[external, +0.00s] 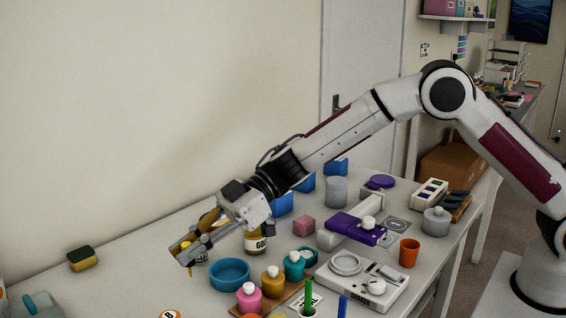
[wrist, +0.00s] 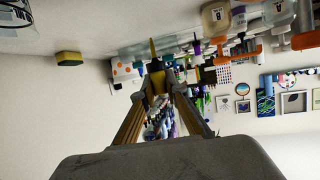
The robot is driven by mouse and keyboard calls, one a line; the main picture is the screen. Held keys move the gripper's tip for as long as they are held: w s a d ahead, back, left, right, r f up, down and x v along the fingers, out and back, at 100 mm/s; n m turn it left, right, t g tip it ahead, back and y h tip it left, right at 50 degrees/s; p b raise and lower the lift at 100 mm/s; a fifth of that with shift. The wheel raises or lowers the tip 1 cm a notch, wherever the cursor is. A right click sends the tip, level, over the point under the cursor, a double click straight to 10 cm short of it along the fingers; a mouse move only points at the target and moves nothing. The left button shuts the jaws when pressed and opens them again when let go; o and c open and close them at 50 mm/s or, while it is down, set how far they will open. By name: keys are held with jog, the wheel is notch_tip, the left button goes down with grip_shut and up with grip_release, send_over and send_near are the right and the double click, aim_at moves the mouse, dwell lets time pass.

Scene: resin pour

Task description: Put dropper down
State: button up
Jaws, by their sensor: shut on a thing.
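My gripper (external: 181,254) is at the left of the arm's reach, held out above the left part of the white table. In the wrist view, its two bronze-coloured fingers (wrist: 156,92) come together on a small yellow-gold dropper (wrist: 157,72). The dropper's pointed tip (wrist: 152,47) sticks out past the fingertips. A bottle with gold contents and a "GOL" label (external: 256,243) stands just right of my gripper, partly hidden by the wrist.
A blue round dish (external: 230,274) and pink (external: 249,297), gold (external: 273,281) and teal (external: 294,266) bottles stand in front. A white scale (external: 362,283) is to the right. A yellow-green sponge (external: 82,259) lies far left. The table between sponge and gripper looks clear.

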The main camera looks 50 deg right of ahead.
aim_at(191, 276)
jog(key=shift+f, duration=1.25)
jog(key=shift+f, duration=1.9)
jog(key=shift+f, duration=0.15)
jog(key=o, duration=0.7)
